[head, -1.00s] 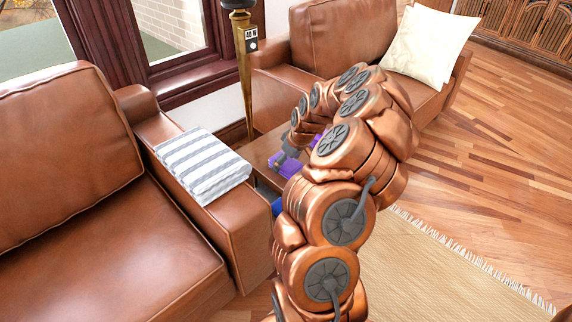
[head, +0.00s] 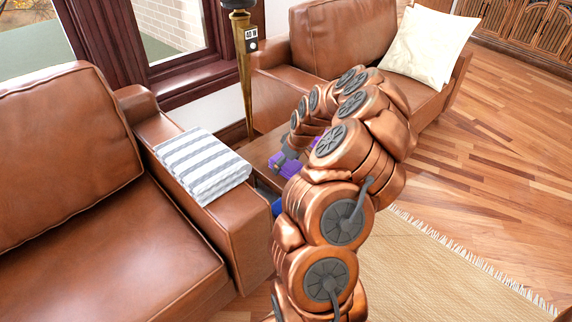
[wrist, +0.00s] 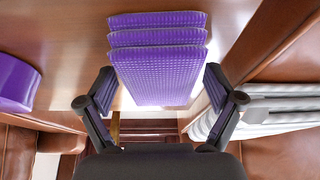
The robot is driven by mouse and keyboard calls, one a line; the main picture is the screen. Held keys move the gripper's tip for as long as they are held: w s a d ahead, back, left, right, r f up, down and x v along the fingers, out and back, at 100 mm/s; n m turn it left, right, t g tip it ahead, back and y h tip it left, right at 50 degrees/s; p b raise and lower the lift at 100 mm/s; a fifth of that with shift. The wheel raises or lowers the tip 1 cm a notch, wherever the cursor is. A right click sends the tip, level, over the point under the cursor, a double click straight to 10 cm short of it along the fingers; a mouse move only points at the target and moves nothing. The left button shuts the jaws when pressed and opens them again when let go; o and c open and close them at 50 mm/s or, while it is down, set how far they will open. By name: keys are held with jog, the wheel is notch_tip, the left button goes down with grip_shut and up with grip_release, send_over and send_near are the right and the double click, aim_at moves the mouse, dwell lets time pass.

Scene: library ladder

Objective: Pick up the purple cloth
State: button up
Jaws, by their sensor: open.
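The purple cloth (wrist: 158,72) is folded in layers with a fine woven texture. It lies on a brown wooden surface (wrist: 75,30), near the upper middle of the wrist view. In the head view a part of the cloth (head: 284,165) shows beside my arm. My gripper (wrist: 158,84) is open, with one dark finger on each side of the cloth's near end. I cannot tell whether the fingers touch it. In the head view my gripper (head: 289,153) is mostly hidden by my arm.
A smooth purple object (wrist: 15,82) stands left of the cloth in the wrist view. A grey-and-white striped folded cloth (head: 202,165) lies on the leather sofa's armrest (head: 245,215). A brass lamp pole (head: 245,85) stands behind. A blue item (head: 277,207) sits lower down.

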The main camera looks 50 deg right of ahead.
aim_at(288, 166)
jog(key=shift+c, duration=0.3)
jog(key=c, duration=1.2)
jog(key=shift+r+p, duration=0.45)
jog(key=shift+r, duration=1.7)
jog(key=shift+s+a, duration=0.8)
jog(key=shift+s, duration=0.35)
jog(key=s+a, duration=0.2)
jog(key=s, duration=0.1)
jog(key=s+a, duration=0.3)
jog(key=s, duration=0.1)
jog(key=s+a+r, duration=0.1)
jog(key=s+a, duration=0.2)
jog(key=shift+s+r, duration=0.1)
jog(key=shift+s, duration=0.2)
